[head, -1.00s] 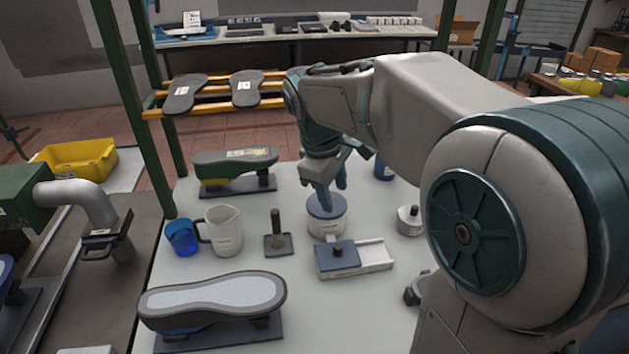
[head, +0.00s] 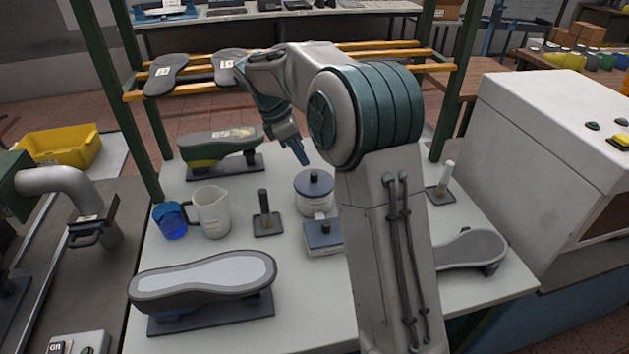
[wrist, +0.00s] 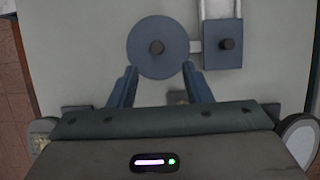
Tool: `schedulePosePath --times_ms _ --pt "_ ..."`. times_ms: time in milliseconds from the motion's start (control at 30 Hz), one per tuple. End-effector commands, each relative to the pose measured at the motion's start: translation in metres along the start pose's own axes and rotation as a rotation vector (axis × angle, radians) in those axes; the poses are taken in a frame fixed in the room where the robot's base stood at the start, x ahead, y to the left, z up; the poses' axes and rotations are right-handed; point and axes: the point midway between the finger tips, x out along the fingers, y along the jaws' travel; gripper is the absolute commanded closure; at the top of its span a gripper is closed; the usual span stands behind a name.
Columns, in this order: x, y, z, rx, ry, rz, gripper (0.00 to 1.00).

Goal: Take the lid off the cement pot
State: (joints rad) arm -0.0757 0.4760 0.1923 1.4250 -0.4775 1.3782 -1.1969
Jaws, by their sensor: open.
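The cement pot (head: 314,203) is a pale round pot standing upright on the table. Its blue-grey lid (head: 314,184) with a dark knob sits on top. In the wrist view the lid (wrist: 158,47) shows from above, with its knob near the centre. My gripper (head: 302,159) is above the table, just behind and to the left of the pot in the head view. In the wrist view my gripper (wrist: 160,74) is open, its two fingers apart and pointing toward the lid's near edge. Nothing is between the fingertips, and the knob lies beyond them.
A blue-topped slide box (head: 323,236) stands close beside the pot. A shoe last with sole (head: 205,280) lies in front. My arm hides part of the right side.

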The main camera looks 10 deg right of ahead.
Motion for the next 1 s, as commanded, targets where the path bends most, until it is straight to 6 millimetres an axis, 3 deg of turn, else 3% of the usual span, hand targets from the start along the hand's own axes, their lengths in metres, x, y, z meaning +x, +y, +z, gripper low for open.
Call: schedulePosePath --times_ms 100,367,600,933,967,1000 --pt "0.020 0.000 0.000 0.001 0.000 -0.002 0.55" --pt "0.040 0.001 0.000 0.001 0.001 -0.001 0.55" --pt "0.075 0.004 0.000 0.002 0.000 -0.002 0.55" --pt "0.084 0.004 0.000 0.002 0.001 0.001 0.55" --pt "0.084 0.004 0.000 0.002 0.001 0.001 0.58" --pt "0.084 0.004 -0.001 0.002 0.001 0.001 0.69"
